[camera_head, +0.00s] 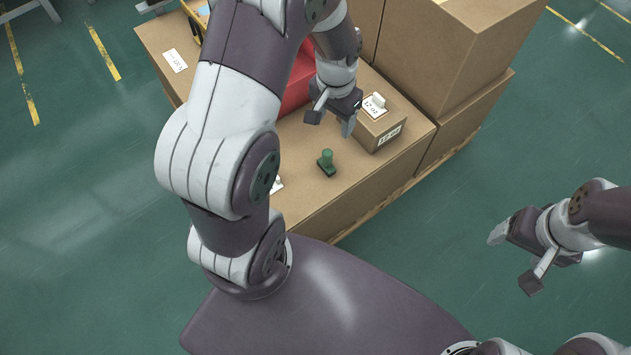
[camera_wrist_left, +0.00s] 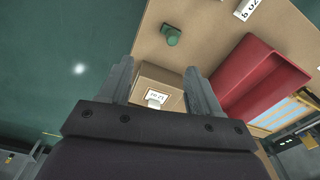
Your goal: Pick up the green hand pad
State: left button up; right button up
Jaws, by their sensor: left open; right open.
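The green hand pad (camera_head: 327,162), a small dark-based piece with a round upright knob, stands on the cardboard box top (camera_head: 345,195) near its front. It also shows in the left wrist view (camera_wrist_left: 172,36), beyond the fingertips. My left gripper (camera_head: 331,121) is open and empty, above the box top and behind the pad, apart from it. In the left wrist view, its two fingers (camera_wrist_left: 160,66) frame a small carton. My right gripper (camera_head: 514,260) is open and empty over the floor at the right, well away from the pad.
The small labelled carton (camera_head: 378,128) with a white piece on top stands right of the pad, close to my left gripper. A red bin (camera_head: 296,88) lies behind, partly hidden by my left arm. Tall cardboard boxes (camera_head: 440,55) rise at back right. Space around the pad is clear.

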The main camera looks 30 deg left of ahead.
pick_arm(q)
jog(key=b, duration=0.4)
send_near(328, 152)
notch_tip(328, 152, down, 3)
jog(key=shift+d+r+m+g+b, duration=0.1)
jog(key=shift+m+g+b, duration=0.25)
jog(key=shift+m, duration=0.15)
notch_tip(328, 152, down, 4)
jog(key=shift+w+f+b, duration=0.1)
jog(key=shift+w+b, duration=0.05)
jog(key=shift+b, duration=0.2)
notch_tip(328, 152, down, 5)
jog(key=shift+r+b, duration=0.1)
jog(key=shift+b, duration=0.8)
jog(key=shift+f, duration=0.25)
jog(key=shift+r, duration=0.1)
jog(key=shift+c, duration=0.3)
pick_arm(e)
notch_tip(328, 152, down, 11)
jog(key=w, duration=0.1)
jog(key=shift+w+d, duration=0.15)
jog(key=shift+d, duration=0.15)
pick_arm(q)
grip_shut()
pick_arm(e)
jog(key=shift+f, duration=0.1)
